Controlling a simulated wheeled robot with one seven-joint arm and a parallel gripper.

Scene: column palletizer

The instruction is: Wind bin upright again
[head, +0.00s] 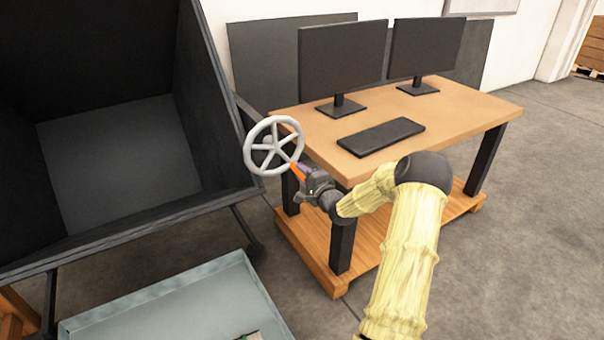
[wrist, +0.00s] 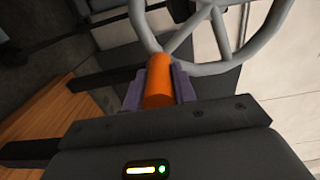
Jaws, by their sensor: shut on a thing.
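The black bin (head: 118,150) fills the left of the head view, tilted toward me with its open mouth showing; its inside looks empty. A grey spoked handwheel (head: 250,165) stands by the bin's right side. An orange handle (head: 299,172) sticks out from the wheel's rim at its lower right. My gripper (head: 304,176) is shut on this handle. In the wrist view the handle (wrist: 158,82) sits between the purple finger pads, with the wheel rim (wrist: 215,68) just beyond it. The fingertips are partly hidden.
A wooden desk (head: 462,105) with two monitors and a keyboard (head: 381,136) stands right behind my gripper, its front leg close to my wrist. A grey tray (head: 180,308) lies below the bin's front edge. Open floor (head: 540,200) is at the right.

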